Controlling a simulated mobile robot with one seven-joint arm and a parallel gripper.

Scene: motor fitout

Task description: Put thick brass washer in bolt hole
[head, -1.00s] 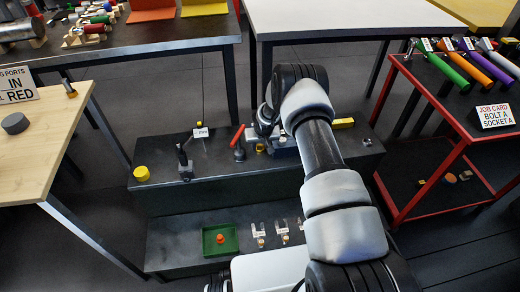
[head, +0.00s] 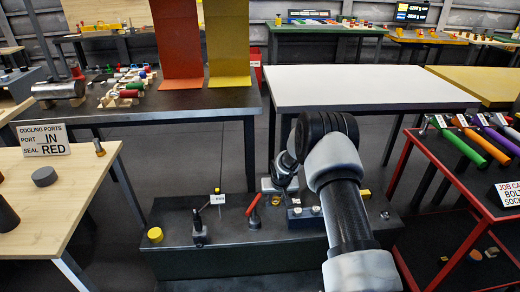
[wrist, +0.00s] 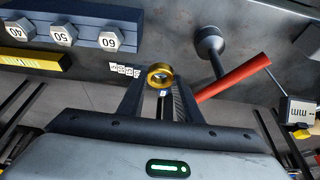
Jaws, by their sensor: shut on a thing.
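In the wrist view, a thick brass washer (wrist: 160,76) sits between the tips of my gripper (wrist: 161,84). The fingers are shut on it, and its hole shows. In the head view, my gripper (head: 277,194) is over the low dark bench (head: 225,264), and the brass washer (head: 275,201) shows as a small yellow ring at its tips. The washer looks held above the surface, but the gap is hard to judge. I cannot make out the bolt hole in either view.
A blue rack (wrist: 75,30) with hex heads marked 40, 50 and 60 and a yellow bar (wrist: 35,60) lie near my gripper. A red-handled tool (wrist: 230,78) is close on the right. A yellow cylinder (head: 155,235) stands at the bench's left end. A white table (head: 345,85) is behind.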

